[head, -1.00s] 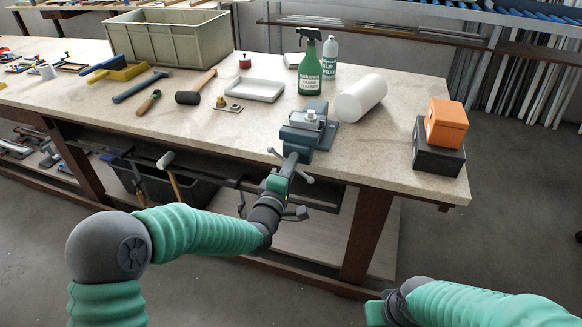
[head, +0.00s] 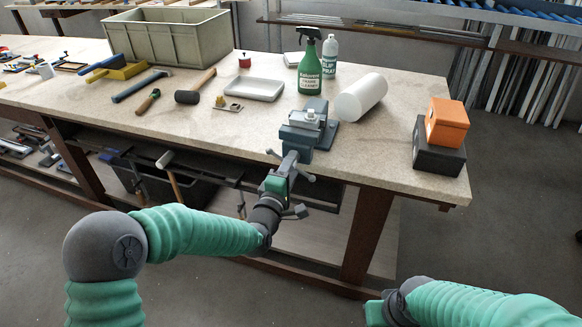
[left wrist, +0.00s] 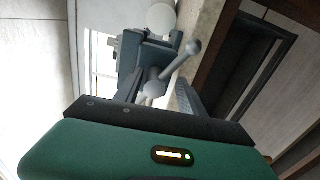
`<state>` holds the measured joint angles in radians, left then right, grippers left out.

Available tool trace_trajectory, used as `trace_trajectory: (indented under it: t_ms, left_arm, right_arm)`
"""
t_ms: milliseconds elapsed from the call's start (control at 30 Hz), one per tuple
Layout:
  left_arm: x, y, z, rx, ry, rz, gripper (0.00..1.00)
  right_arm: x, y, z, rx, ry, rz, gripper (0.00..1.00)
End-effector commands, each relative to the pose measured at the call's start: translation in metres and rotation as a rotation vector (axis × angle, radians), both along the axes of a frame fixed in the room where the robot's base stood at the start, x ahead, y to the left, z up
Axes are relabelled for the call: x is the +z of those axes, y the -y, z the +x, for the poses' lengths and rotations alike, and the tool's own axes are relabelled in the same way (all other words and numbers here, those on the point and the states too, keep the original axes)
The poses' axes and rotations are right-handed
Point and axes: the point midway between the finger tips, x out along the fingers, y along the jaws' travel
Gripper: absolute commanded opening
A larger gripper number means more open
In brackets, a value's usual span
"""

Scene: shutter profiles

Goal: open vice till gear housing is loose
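The blue-grey vice (head: 297,136) stands at the bench's front edge, with a pale metal part, apparently the gear housing (head: 310,115), at its jaws. Whether the jaws touch it is too small to tell. The vice's ball-ended handle (head: 308,178) slants across its front; it also shows in the left wrist view (left wrist: 178,62). My left gripper (head: 286,166) is at the handle, in front of the vice. In the wrist view its fingers (left wrist: 158,95) stand apart, with the handle's hub and near ball between them. My right gripper's green body (head: 376,313) is at the bottom edge; its fingers are hidden.
A white cylinder (head: 360,97) lies right of the vice. A green spray bottle (head: 309,68) and a white bottle (head: 330,57) stand behind. A white tray (head: 253,90) and a mallet (head: 196,87) lie left. An orange box (head: 446,122) sits on a black box (head: 438,152) at right.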

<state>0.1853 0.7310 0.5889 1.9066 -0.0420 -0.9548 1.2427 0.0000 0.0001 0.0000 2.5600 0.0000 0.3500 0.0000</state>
Motion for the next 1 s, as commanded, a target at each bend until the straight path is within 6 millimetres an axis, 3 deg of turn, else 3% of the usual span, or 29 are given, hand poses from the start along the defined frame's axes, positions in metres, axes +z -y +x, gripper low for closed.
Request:
trace_trajectory:
  t_ms: [233, 367, 800, 1000]
  left_arm:
    - [0.003, -0.001, -0.001, 0.001, 0.005, -0.001, 0.47]
    - [0.005, -0.005, -0.013, 0.002, 0.007, 0.001, 0.47]
    - [0.003, -0.042, -0.128, 0.001, 0.002, 0.003, 0.47]
    - [0.002, -0.051, -0.156, 0.001, 0.001, 0.001, 0.47]
  right_arm:
    - [0.001, 0.0, 0.0, 0.0, 0.0, 0.0, 0.0]
    - [0.003, 0.0, 0.0, 0.0, 0.0, 0.0, 0.0]
    - [0.016, 0.0, 0.0, 0.0, 0.0, 0.0, 0.0]
    - [0.018, 0.0, 0.0, 0.0, 0.0, 0.0, 0.0]
